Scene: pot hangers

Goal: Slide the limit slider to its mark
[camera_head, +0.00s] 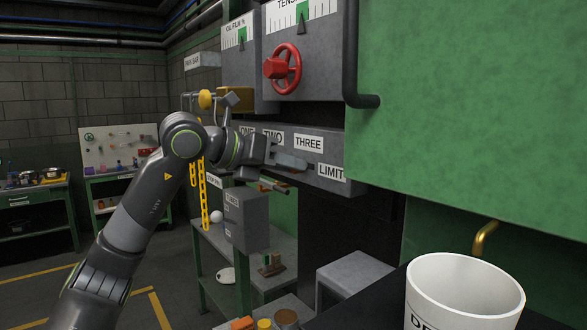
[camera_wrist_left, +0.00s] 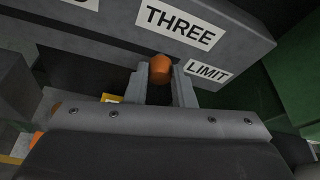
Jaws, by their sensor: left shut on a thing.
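The limit slider's orange knob (camera_wrist_left: 160,68) shows in the left wrist view between the two grey fingers of my left gripper (camera_wrist_left: 160,88). My left gripper is shut on this knob, just below the white THREE label (camera_wrist_left: 180,24) and left of the LIMIT label (camera_wrist_left: 207,72). In the head view, my left gripper (camera_head: 306,167) reaches the front of the grey labelled panel (camera_head: 270,126). The knob is hidden or too small to make out there. I cannot make out the slider's mark in either view. My right gripper is not in view.
A red handwheel (camera_head: 283,68) and dial boxes sit above the panel.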

